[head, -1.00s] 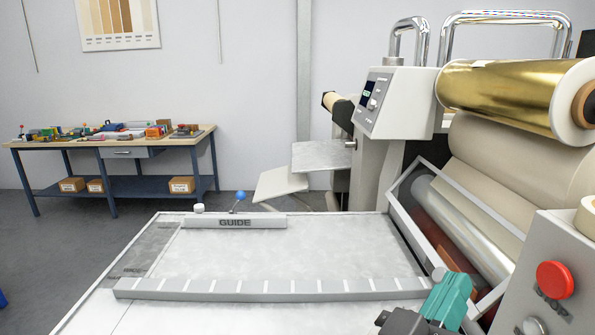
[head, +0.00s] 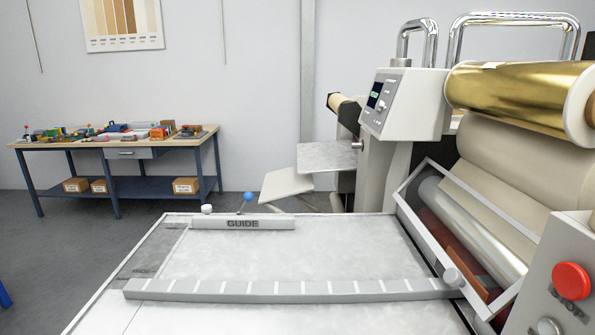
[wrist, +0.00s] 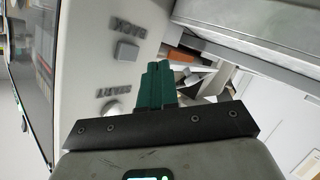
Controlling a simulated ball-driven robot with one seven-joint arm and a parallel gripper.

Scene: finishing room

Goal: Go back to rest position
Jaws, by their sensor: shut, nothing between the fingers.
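My gripper (wrist: 156,84) shows in the wrist view with its green fingers together and nothing between them. Behind the fingers in that view is a light panel (wrist: 78,70) with buttons marked BACK and START. The fingers overlap the panel's edge, and I cannot tell how far they are from it. My gripper is out of the head view.
The laminator's feed table (head: 290,262) lies ahead with the GUIDE bar (head: 243,223). At right stand the gold foil roll (head: 515,92), tilted clear guard (head: 440,215) and red stop button (head: 571,281). A workbench (head: 110,150) with clutter stands back left. Grey floor is open at left.

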